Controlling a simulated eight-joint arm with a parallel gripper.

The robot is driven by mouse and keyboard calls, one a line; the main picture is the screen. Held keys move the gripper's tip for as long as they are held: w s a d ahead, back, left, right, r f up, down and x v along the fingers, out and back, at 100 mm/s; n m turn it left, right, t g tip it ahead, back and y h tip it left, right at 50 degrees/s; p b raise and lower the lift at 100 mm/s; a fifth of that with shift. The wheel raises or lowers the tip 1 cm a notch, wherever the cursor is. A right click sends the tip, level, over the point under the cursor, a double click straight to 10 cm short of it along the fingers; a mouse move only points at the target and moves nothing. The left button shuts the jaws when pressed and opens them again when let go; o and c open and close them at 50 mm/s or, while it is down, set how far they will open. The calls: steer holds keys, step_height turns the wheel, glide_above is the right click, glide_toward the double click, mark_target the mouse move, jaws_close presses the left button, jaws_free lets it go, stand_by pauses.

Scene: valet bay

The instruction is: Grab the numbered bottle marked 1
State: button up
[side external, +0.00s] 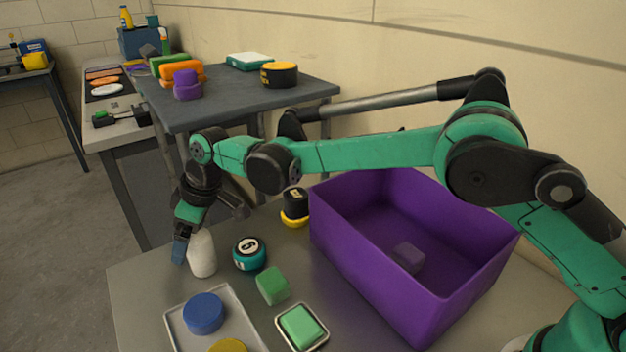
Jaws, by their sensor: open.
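A white bottle (203,256) stands upright on the near table, at the left of the side external view. My gripper (187,250) points down right at this bottle, overlapping its upper left side. One bluish finger shows left of the bottle; the other finger is not clear. The jaws are open; I cannot tell whether they touch the bottle. No number shows on its visible side, and my gripper hides its top. A teal round item (248,257) with a white number disc, seemingly a 5, sits just to its right. I see no clear 1.
A purple bin (420,299) with a purple block inside stands at right. A black-and-yellow item (295,207) stands by it. Green blocks (273,286) and a grey tray (233,308) with blue and yellow discs are in front. A dark table (235,99) with several items is behind.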

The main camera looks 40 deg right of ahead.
jaws_close()
stand_by(0.3)
steer(key=shift+r, duration=0.1)
